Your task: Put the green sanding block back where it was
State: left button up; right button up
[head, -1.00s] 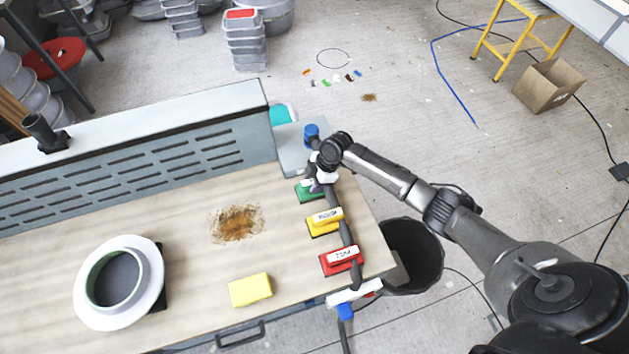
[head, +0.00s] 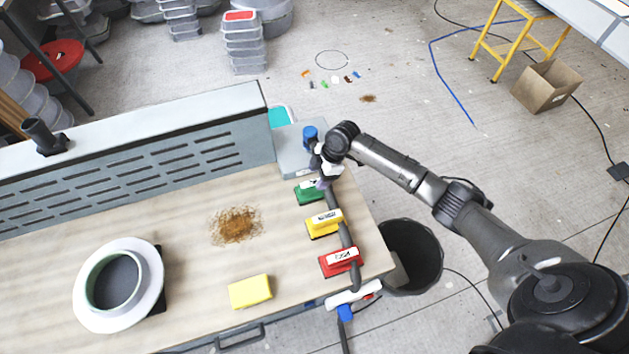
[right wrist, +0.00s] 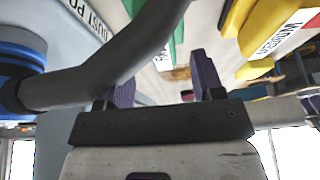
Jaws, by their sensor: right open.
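The green sanding block (head: 308,193) lies at the right end of the workbench, at the far end of a row of three blocks. My right gripper (head: 322,184) is open beside and over its right edge, with nothing visible between its fingers. In the right wrist view, the two purple fingers (right wrist: 163,82) are spread apart. Green parts of the block (right wrist: 178,28) show beyond them, partly hidden by a dark hose. I cannot tell whether a finger touches the block. My left gripper is out of view.
Yellow (head: 324,223) and red (head: 341,261) blocks lie nearer in the row. The grey hose (head: 345,236) runs close along their right side. A yellow sponge-like block (head: 250,291), brown dust (head: 236,225) and a white ring mould (head: 150,285) occupy the bench. A black bin (head: 425,255) stands right.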

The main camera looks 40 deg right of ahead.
jog(key=v, duration=0.7)
jog(key=shift+r, duration=0.25)
jog(key=shift+d, duration=0.1)
